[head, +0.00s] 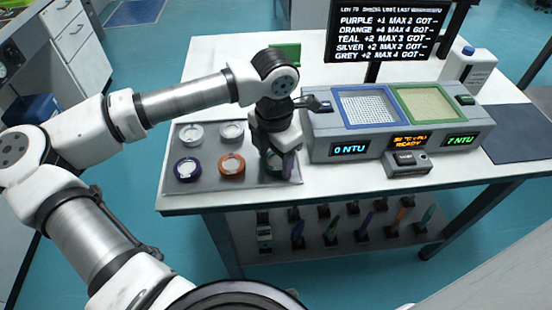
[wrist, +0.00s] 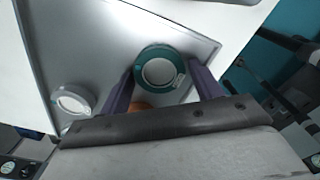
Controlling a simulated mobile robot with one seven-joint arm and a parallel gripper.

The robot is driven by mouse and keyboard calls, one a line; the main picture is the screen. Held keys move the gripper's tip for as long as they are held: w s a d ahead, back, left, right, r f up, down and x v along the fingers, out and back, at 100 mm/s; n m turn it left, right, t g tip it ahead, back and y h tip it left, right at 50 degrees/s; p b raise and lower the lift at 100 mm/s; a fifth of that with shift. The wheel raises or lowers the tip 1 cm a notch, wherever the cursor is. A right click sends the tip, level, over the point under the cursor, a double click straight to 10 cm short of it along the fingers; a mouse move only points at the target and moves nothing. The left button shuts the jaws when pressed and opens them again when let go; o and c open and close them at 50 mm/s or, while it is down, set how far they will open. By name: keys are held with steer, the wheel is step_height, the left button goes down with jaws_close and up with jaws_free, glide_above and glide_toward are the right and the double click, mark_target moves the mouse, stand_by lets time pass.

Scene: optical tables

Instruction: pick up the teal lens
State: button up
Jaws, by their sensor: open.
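The teal lens (wrist: 159,67) is a round disc with a teal ring and a pale centre, lying on the grey tray (wrist: 110,32). In the wrist view it lies between the two purple fingers of my gripper (wrist: 160,85), which are apart. In the head view my gripper (head: 282,163) points down over the right side of the tray (head: 240,191). It hides most of the teal lens there. I cannot tell whether the fingers touch the lens.
On the tray sit an orange lens (head: 231,164), a purple lens (head: 195,167) and two silver or grey lenses (head: 191,134) (head: 231,130). Right of the tray stands a grey instrument (head: 322,150) with blue and green framed bays. A screen (head: 387,32) stands behind.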

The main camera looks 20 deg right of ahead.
steer(key=c, duration=0.8)
steer(key=shift+o, duration=0.2)
